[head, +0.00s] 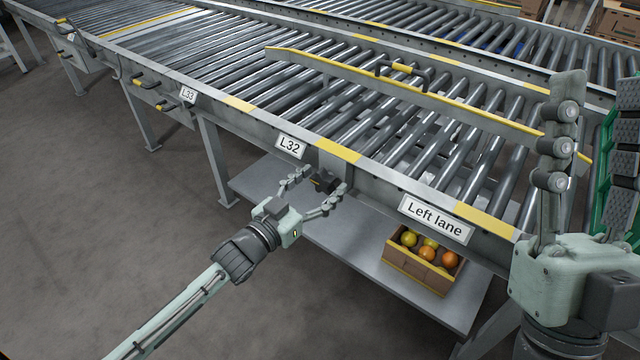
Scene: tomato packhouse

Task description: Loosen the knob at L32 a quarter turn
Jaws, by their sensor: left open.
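The dark knob (324,182) sits on the side rail just below and right of the white L32 label (291,146). My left gripper (318,182) is open, with its fingers spread to either side of the knob. The fingers partly hide the knob, and I cannot tell whether they touch it. My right gripper (590,100) is raised at the right edge, close to the camera. Its near finger points straight up, and it holds nothing that I can see. It is well away from the knob.
The Left lane label (436,218) is on the same rail. A crate of fruit (417,273) stands on the lower shelf (350,262). A yellow-topped diverter bar (470,108) crosses the rollers. Other knobs are by L33 (188,94). The floor at left is clear.

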